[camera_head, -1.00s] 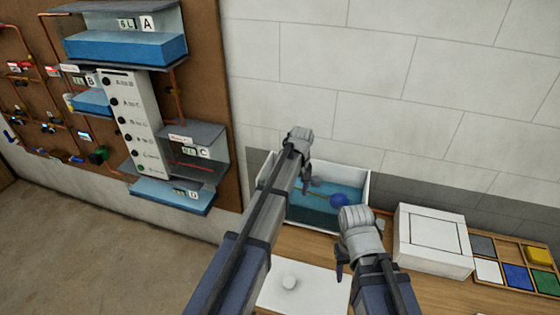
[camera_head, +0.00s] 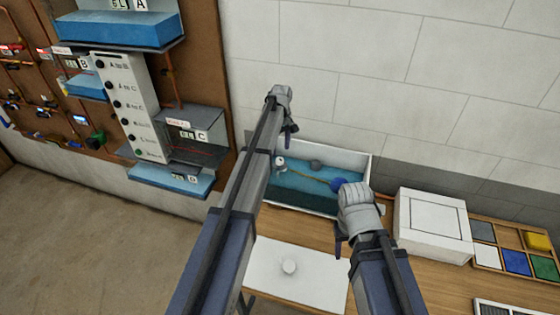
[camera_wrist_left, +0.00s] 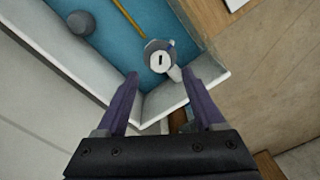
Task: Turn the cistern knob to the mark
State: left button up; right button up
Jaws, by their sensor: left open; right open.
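The cistern (camera_head: 366,172) is an open white box with blue water, a blue ball float (camera_head: 338,184) and a yellow rod. A pale round fitting with a dark slot (camera_wrist_left: 160,60) sits near its corner in the left wrist view; it also shows small in the head view (camera_head: 281,162). A grey round knob (camera_wrist_left: 80,23) sits by the cistern's back wall, also in the head view (camera_head: 316,164). I cannot tell which is the cistern knob. My left gripper (camera_wrist_left: 160,78) is open and empty above the corner, its fingers straddling below the slotted fitting. My right gripper (camera_head: 340,240) is open in front of the cistern.
A white box (camera_head: 432,230) and a tray of coloured tiles (camera_head: 508,268) stand right of the cistern on the wooden bench. A board with tanks and pipes (camera_head: 205,95) is at left.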

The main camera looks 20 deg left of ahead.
aim_at(280, 159)
pick_arm(q)
notch_tip(280, 159, down, 6)
jog(key=b, duration=0.4)
jog(key=shift+r, duration=0.25)
jog(key=shift+r, duration=0.1)
grip_shut()
